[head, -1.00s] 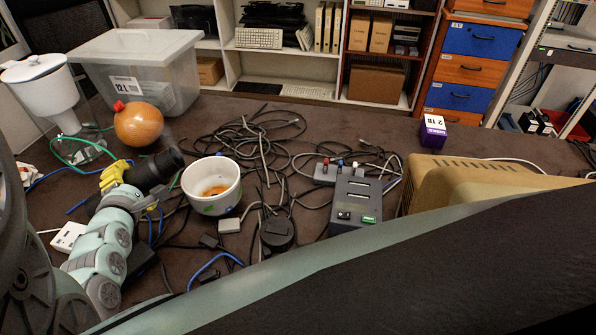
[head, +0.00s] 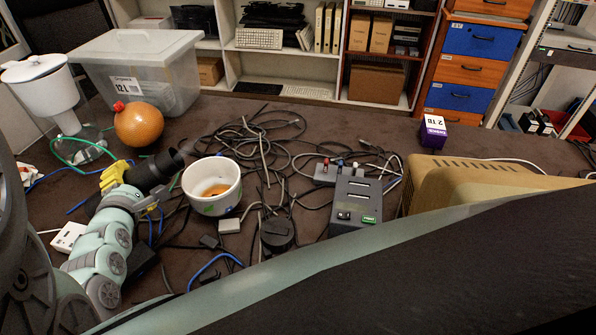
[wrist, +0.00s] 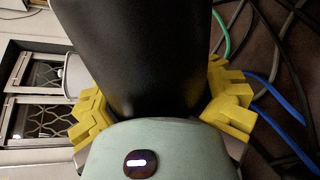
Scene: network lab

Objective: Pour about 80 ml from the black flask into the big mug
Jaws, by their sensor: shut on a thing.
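The black flask (head: 156,171) is held in the yellow fingers of my gripper (head: 116,175), tilted well over, its mouth up and to the right, close to the mug's left rim. The big mug (head: 213,208) is white with green marks and stands upright on the table. Some orange-brown liquid shows inside it. No stream is visible between flask and mug. In the wrist view the black flask (wrist: 140,50) fills the middle, between the yellow fingers of my gripper (wrist: 160,112). The liquid inside the flask is hidden.
Tangled black cables (head: 262,140) cover the table behind and right of the mug. A grey dock (head: 356,203) stands to the right. An orange round bottle (head: 138,124) and a clear plastic bin (head: 150,75) stand behind the flask. A white funnel-topped grinder (head: 45,92) is at left.

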